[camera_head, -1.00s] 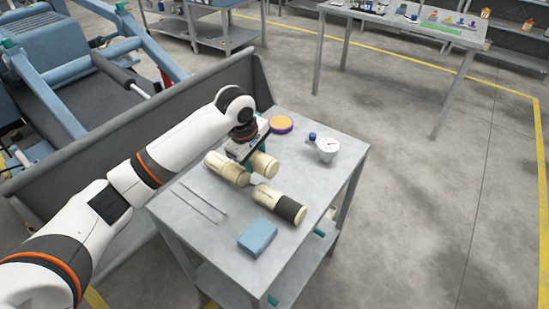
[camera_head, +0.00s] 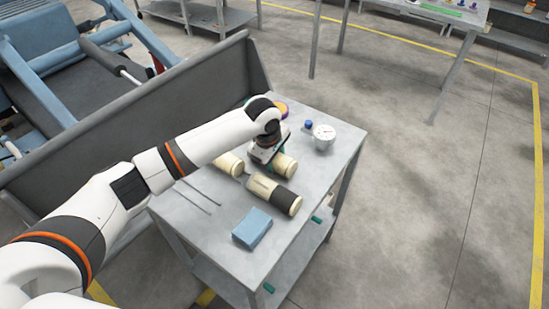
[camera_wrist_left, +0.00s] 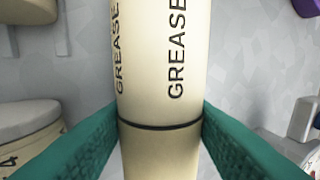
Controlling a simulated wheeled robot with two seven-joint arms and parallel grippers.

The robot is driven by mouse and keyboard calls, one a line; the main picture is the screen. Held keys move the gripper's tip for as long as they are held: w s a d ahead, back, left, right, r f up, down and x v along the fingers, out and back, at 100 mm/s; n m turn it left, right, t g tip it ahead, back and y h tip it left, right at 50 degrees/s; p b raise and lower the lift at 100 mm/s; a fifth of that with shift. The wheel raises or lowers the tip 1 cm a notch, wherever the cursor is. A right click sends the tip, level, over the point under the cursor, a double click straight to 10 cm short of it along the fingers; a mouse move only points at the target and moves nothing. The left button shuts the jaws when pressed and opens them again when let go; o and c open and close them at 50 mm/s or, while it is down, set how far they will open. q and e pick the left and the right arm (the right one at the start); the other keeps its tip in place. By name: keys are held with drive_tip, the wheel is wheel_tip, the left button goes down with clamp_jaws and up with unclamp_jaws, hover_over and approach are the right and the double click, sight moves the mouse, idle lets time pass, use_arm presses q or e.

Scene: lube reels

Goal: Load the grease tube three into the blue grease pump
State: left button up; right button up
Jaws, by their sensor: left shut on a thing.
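My left gripper (camera_head: 264,163) is over the small grey table, its teal fingers shut on a cream grease tube (camera_head: 286,166). In the left wrist view the held tube (camera_wrist_left: 163,60) reads "GREASE", a dark seam ring crosses it, and the fingers press both sides. Its number is not visible, and I cannot tell whether it is lifted. A cream tube (camera_head: 228,163) lies left of it, partly behind my arm. Another cream tube with a dark band (camera_head: 275,193) lies in front. A tube end marked "4" (camera_wrist_left: 28,135) shows in the wrist view. I cannot make out a blue grease pump.
On the small table (camera_head: 215,225) are a blue block (camera_head: 252,228), two thin rods (camera_head: 195,196), a white dial gauge (camera_head: 323,137) and a purple-and-yellow disc (camera_head: 282,106) partly behind my arm. The right front of the table is clear. A dark panel (camera_head: 120,125) stands behind.

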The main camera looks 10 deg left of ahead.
use_arm(q)
drive_tip(key=shift+f, duration=0.2)
drive_tip(key=o, duration=0.8)
drive_tip(key=v, duration=1.2)
